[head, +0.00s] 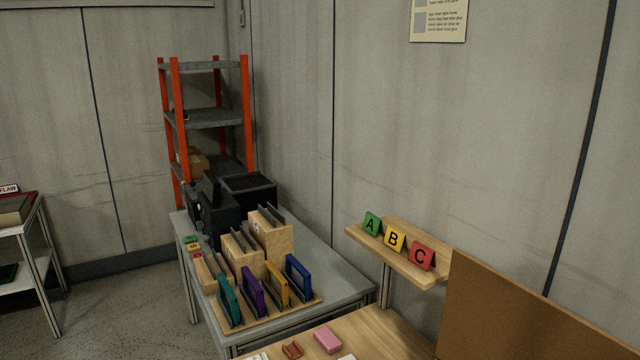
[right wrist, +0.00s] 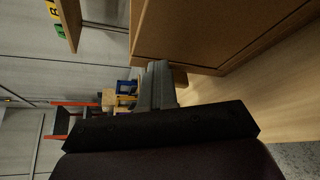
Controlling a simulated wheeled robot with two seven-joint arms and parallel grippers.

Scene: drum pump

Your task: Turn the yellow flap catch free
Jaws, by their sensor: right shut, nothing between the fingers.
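I cannot make out a yellow flap catch in either view. In the right wrist view my right gripper (right wrist: 158,72) is shut and empty, its grey fingers pointing toward a brown wooden panel and a small brown block (right wrist: 180,78). I cannot tell whether the fingertips touch either one. Neither gripper shows in the head view. My left gripper is in neither view.
A grey table (head: 325,262) holds wooden holders and coloured upright panels (head: 253,292). A wall shelf (head: 375,247) carries A, B, C signs. A brown board (head: 520,315) stands at right beside a wooden worktop (head: 385,335) with a pink block (head: 328,341). An orange-framed rack (head: 248,110) stands behind.

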